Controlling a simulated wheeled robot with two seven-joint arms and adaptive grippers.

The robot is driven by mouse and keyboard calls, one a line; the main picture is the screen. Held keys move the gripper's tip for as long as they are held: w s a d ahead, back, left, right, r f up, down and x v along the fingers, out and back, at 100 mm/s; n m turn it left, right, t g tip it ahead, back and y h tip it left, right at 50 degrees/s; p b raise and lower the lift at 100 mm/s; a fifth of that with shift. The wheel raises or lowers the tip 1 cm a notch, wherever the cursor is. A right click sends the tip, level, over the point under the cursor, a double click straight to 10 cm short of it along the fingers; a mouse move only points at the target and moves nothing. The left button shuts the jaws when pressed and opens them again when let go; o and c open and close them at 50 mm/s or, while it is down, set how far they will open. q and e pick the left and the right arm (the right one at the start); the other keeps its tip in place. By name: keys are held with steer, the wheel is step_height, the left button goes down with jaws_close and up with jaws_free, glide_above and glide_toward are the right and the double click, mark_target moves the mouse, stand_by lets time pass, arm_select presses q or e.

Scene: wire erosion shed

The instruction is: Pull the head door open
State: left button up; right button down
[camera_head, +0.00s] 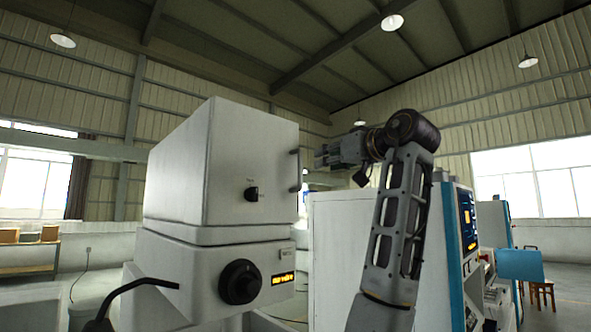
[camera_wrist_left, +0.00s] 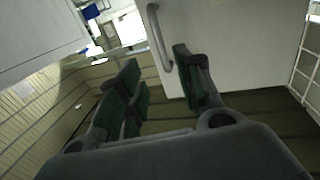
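The head door is the pale front panel (camera_head: 255,150) of the white box-shaped machine head, with a small black knob (camera_head: 252,193) on it. No gap shows at its edges in the head view. Its grey bar handle (camera_head: 295,170) is upright at the right edge. My left gripper (camera_head: 322,156) is a short way right of the handle, pointing left. In the left wrist view my left gripper (camera_wrist_left: 160,84) has its fingers spread with nothing held. The handle (camera_wrist_left: 159,38) shows ahead, near the right finger; I cannot tell whether they touch. My right gripper is not in view.
Below the head are a large black dial (camera_head: 240,282) and a lit amber display (camera_head: 283,278). A white cabinet (camera_head: 335,235) with a blue-edged control screen (camera_head: 467,220) stands to the right, behind my arm. A wooden bench (camera_head: 30,252) with boxes is far left.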

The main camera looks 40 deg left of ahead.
mark_target(301, 166)
arm_select(q)
steer(key=shift+r, duration=0.2)
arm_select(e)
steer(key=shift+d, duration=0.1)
arm_select(q)
steer(key=shift+s+d, duration=0.1)
steer(key=shift+d, duration=0.05)
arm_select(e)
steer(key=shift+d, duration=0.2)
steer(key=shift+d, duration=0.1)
